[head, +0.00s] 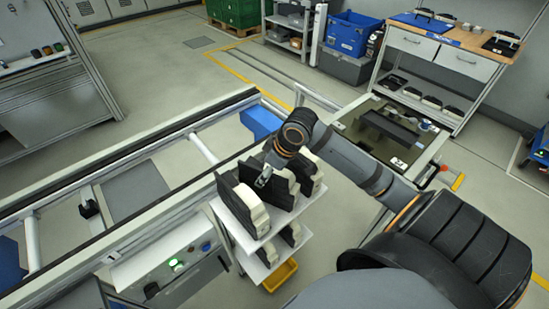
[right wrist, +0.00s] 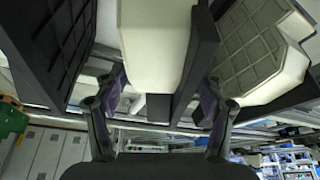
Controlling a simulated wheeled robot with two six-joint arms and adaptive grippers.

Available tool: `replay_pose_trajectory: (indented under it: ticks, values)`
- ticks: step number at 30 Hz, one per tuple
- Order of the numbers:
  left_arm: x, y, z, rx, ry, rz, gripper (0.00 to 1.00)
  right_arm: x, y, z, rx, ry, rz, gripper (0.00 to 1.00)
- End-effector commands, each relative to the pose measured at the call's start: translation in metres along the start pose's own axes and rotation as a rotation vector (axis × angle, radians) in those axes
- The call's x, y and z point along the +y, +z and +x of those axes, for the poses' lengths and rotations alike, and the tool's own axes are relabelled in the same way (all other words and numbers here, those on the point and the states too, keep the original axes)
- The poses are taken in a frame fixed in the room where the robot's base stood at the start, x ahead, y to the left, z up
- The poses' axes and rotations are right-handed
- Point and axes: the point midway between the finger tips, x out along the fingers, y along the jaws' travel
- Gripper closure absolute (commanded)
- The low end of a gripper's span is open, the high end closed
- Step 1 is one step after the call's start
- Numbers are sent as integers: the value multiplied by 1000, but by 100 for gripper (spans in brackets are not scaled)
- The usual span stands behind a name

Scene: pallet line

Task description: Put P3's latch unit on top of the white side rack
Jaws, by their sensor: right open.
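The white side rack (head: 254,268) stands beside the line. Several black-and-white latch units (head: 243,207) stand upright side by side on its top, and more sit on its lower shelf. I cannot read which one is P3's. My right gripper (head: 262,179) is over the rack top, among the units. In the right wrist view its open fingers (right wrist: 162,103) are on either side of a white block with a dark plate (right wrist: 155,45); contact is not clear. My left gripper is not in view.
A yellow bin (head: 281,275) sits low in the rack. The rail line (head: 150,142) runs along the left. A tray with a dark block (head: 390,131) is right of my arm. A wooden-topped bench (head: 460,37) stands behind.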

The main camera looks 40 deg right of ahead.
Motion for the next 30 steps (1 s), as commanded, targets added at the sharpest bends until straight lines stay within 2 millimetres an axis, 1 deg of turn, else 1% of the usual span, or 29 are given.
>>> replay_pose_trajectory:
  ticks: [1,6,8,9,15,16,17,19,22,25,30]
  values:
    - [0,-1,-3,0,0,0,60,3,1,-11,-6,9,-5,30]
    - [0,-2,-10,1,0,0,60,2,1,-38,-7,9,-6,30]
    - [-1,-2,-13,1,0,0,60,1,1,-46,-9,6,-5,30]
    - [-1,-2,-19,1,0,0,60,2,1,-52,-10,7,-3,30]
    - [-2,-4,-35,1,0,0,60,0,0,-71,-10,2,-4,30]
    - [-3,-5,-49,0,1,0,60,0,-2,-80,-12,1,0,30]
    - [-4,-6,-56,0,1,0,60,1,-2,-83,-12,2,2,30]
    - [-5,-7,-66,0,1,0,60,1,-2,-87,-10,3,2,30]
    - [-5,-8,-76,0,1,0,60,1,-1,-91,-8,2,2,30]
    - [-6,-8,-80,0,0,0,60,0,-1,-91,-4,0,1,30]
    - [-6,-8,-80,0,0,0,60,0,0,-90,-3,-2,2,30]
